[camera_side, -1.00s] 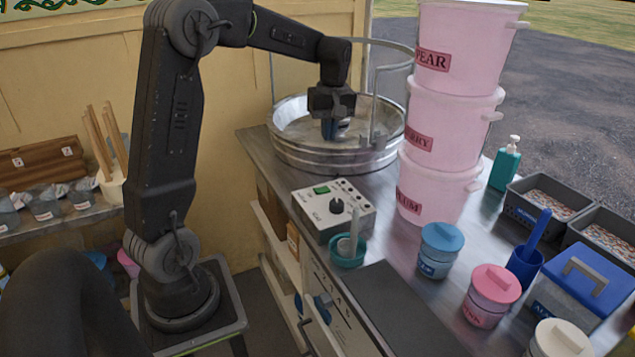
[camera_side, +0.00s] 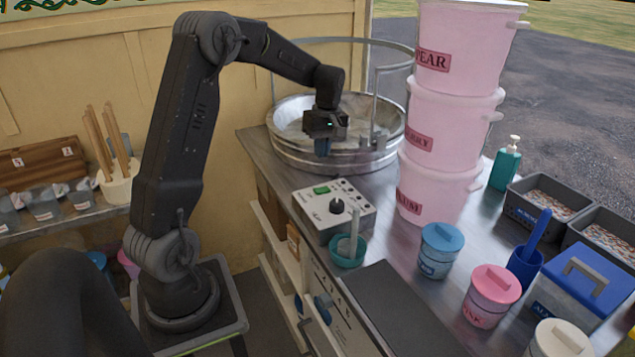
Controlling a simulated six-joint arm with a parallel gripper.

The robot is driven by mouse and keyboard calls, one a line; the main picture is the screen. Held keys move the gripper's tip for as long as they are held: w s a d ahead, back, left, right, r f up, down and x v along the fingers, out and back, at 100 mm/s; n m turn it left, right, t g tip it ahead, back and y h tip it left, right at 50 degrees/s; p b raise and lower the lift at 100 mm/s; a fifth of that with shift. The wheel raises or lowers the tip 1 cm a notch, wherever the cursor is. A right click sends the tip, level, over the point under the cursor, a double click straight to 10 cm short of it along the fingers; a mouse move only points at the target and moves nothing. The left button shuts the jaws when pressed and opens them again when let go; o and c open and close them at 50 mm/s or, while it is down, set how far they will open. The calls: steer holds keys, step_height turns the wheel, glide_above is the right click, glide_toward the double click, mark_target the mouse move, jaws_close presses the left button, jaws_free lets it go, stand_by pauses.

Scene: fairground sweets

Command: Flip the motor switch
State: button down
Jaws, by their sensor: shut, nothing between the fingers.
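A grey control box (camera_side: 334,208) stands on the metal counter in front of the round steel pan. Its top carries a green button or rocker (camera_side: 322,189), a black knob (camera_side: 337,206) and a row of small details along the back edge, too small to tell apart. Which of these is the motor switch I cannot tell. My gripper (camera_side: 322,152) is shut and empty. It points down over the front rim of the pan, behind the control box and apart from it.
The steel pan (camera_side: 290,157) with its wire guard stands behind. Stacked pink tubs (camera_side: 440,165) rise close on the right. A teal cup (camera_side: 346,252) with a scoop touches or nearly touches the box's front. Blue-lidded (camera_side: 440,250) and pink-lidded jars (camera_side: 491,296) stand front right.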

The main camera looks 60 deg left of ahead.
mark_target(321, 189)
steer(key=f, duration=0.6)
steer(key=s+f, duration=0.1)
steer(key=f, duration=0.2)
steer(key=shift+s+f, duration=0.1)
steer(key=shift+f, duration=0.2)
steer(key=shift+s+f, duration=0.1)
steer(key=shift+f, duration=0.2)
steer(key=shift+w+r, duration=0.3)
steer(key=shift+w, duration=0.5)
step_height(321, 189, up, 14)
steer(key=s, duration=0.1)
steer(key=shift+s, duration=0.35)
